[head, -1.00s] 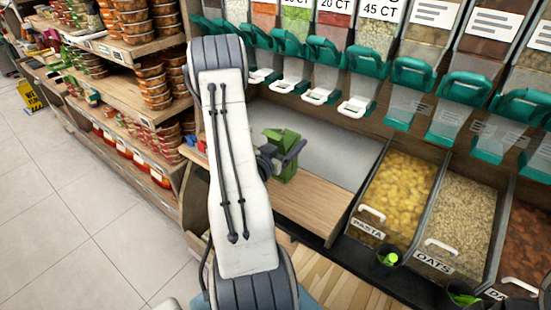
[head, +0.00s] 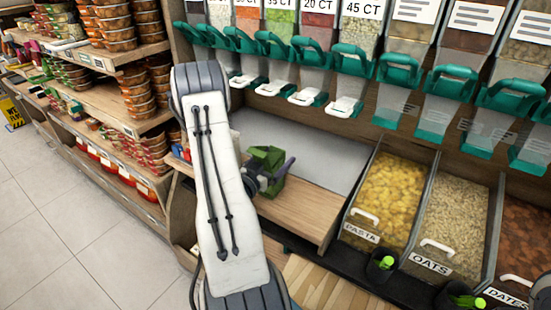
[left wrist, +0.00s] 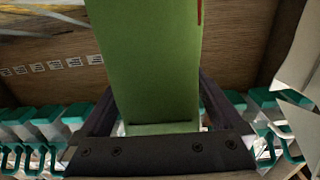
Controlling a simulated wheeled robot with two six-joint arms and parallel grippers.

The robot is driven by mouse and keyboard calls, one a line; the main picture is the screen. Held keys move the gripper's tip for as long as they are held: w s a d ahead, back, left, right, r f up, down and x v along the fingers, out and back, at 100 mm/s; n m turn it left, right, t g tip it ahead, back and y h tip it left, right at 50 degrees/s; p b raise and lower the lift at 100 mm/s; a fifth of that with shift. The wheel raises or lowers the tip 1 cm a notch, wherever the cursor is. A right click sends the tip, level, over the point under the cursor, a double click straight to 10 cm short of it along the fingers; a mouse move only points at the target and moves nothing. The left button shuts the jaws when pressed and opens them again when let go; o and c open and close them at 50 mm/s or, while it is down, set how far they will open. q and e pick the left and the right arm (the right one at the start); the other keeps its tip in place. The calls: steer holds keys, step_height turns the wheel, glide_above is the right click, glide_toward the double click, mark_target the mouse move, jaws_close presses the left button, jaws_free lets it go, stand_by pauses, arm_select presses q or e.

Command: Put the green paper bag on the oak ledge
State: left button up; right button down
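The green paper bag (head: 264,158) is at the end of my left arm in the head view, over the left part of the oak ledge (head: 300,215). My left gripper (head: 272,178) is partly hidden behind my own arm. In the left wrist view the bag (left wrist: 155,60) fills the space between the dark fingers of my left gripper (left wrist: 160,112), which press against both its sides. Whether the bag's base touches the ledge cannot be told. My right gripper is not in view.
A grey panel (head: 310,150) lies behind the ledge. Teal-handled dispensers (head: 355,62) hang above. Pasta (head: 390,195) and oats (head: 450,215) bins stand to the right. Shelves with stacked tubs (head: 115,85) stand on the left. The ledge right of the bag is clear.

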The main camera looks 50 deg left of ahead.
arm_select(q)
steer(key=shift+r, duration=0.2)
steer(key=p+v, duration=0.1)
steer(key=v, duration=1.1)
steer(key=shift+p, duration=0.35)
steer(key=shift+f, duration=0.1)
